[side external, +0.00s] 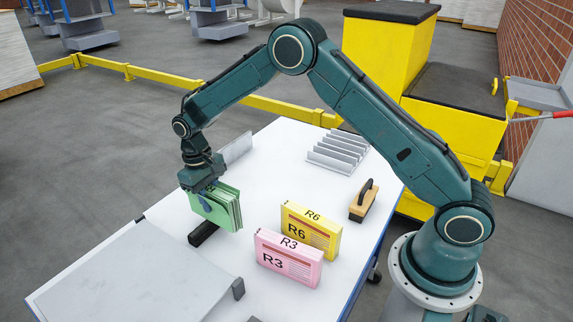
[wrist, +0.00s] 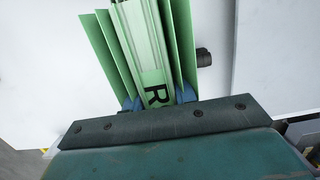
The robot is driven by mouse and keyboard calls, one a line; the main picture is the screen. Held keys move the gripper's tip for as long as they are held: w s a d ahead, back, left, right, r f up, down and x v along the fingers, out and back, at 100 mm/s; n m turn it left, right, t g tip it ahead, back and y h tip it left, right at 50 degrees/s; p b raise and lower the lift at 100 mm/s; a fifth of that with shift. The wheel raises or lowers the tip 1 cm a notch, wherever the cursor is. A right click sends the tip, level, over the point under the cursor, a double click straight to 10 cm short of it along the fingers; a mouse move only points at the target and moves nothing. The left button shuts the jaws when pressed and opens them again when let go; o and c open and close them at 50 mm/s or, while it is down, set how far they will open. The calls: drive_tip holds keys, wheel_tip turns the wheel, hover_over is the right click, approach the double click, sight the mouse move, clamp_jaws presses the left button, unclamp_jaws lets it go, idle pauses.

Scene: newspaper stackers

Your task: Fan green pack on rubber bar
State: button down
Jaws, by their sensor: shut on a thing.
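The green pack (side external: 218,206) is held upright in my gripper (side external: 202,196), with its sheets spread apart at the edges. In the wrist view the green pack (wrist: 145,50) shows separated outer leaves on both sides and a thick middle with a letter R. The blue fingertips of my gripper (wrist: 158,100) are shut on it. The black rubber bar (side external: 203,233) lies on the white table just below the pack. In the wrist view an end of the bar (wrist: 203,57) sticks out to the right of the pack. Whether the pack touches the bar is unclear.
A pink R3 pack (side external: 288,258) and a yellow R6 pack (side external: 311,231) stand right of the bar. A wooden block with a black handle (side external: 363,201) and a grey slotted rack (side external: 338,151) stand behind them. A grey sloped plate (side external: 140,275) lies at front left.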

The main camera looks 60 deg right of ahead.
sight(222, 204)
drive_tip(key=shift+s+f, duration=0.1)
drive_tip(key=shift+s, duration=0.2)
drive_tip(key=shift+s, duration=0.35)
drive_tip(key=shift+s+r, duration=0.2)
drive_tip(key=shift+s, duration=0.55)
idle(0.6)
drive_tip(key=shift+s, duration=0.2)
drive_tip(key=shift+s, duration=0.3)
drive_tip(key=shift+s+f, duration=0.1)
idle(0.3)
drive_tip(key=shift+r, duration=3.55)
